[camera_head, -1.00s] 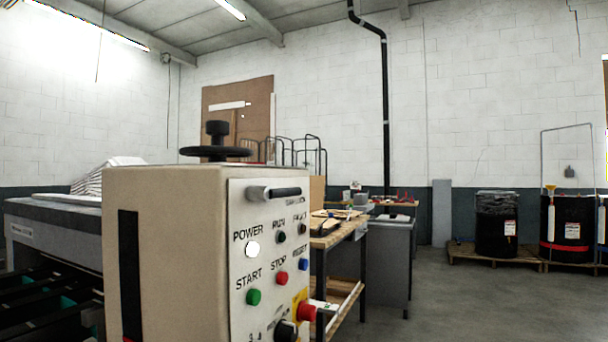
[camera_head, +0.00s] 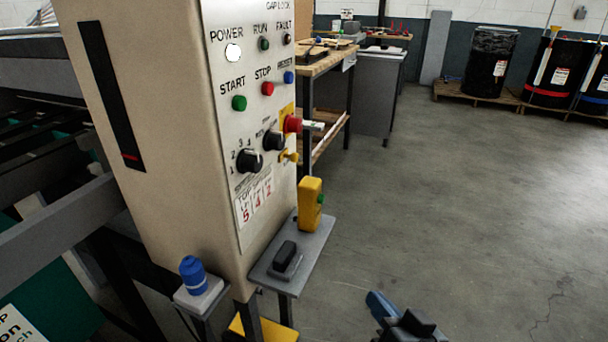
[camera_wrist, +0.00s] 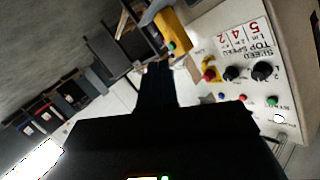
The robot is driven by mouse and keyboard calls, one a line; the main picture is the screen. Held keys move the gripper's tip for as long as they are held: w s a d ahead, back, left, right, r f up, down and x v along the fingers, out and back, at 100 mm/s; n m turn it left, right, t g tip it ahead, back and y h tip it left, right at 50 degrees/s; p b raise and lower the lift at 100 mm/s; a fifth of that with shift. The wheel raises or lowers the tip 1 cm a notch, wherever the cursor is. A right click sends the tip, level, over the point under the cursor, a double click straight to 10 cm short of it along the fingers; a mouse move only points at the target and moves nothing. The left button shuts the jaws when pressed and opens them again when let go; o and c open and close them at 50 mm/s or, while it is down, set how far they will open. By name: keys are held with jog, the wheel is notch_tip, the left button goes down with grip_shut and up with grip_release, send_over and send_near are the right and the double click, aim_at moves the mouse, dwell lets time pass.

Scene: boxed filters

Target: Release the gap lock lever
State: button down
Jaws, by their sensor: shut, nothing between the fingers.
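The control panel (camera_head: 250,110) is on the front of a beige cabinet. The label GAP LOCK (camera_head: 279,10) shows at the panel's top edge in the head view. My gripper (camera_wrist: 158,72) shows as dark, closed fingers in the middle of the wrist view, empty and apart from the panel. A blue and dark part of my arm shows at the bottom of the head view.
A red emergency button (camera_head: 292,124) and black knobs (camera_head: 250,160) stick out from the panel. A yellow box (camera_head: 310,204) stands on a small shelf (camera_head: 308,250) below. A blue-capped item (camera_head: 193,273) is left of it. The floor (camera_head: 450,200) to the right is clear.

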jog(key=w+a+r+n+g+y, duration=0.2)
jog(key=w+a+r+n+y, duration=0.15)
jog(key=w+r, duration=0.75)
jog(key=w+a+r+n+g+y, duration=0.2)
jog(key=w+a+r+n+y, duration=0.15)
jog(key=w+r, duration=0.8)
jog(key=s+r+n+g, duration=0.1)
jog(key=r+n+g, duration=0.1)
jog(key=r, duration=1)
jog(key=s+r+n+g, duration=0.2)
jog(key=r+n, duration=0.1)
jog(key=r, duration=0.8)
jog(key=s+r+n+g+h, duration=0.1)
jog(key=s+r+n, duration=0.1)
jog(key=r, duration=1)
jog(key=shift+a+r+n+g, duration=0.3)
jog(key=shift+r+n+g, duration=0.1)
jog(key=shift+n, duration=0.1)
jog(key=d+f+x, duration=0.1)
jog(key=f+x, duration=0.1)
jog(key=x, duration=1.1)
jog(key=shift+s+d+f, duration=0.25)
jog(key=shift+s+f, duration=0.05)
jog(key=shift+f, duration=0.05)
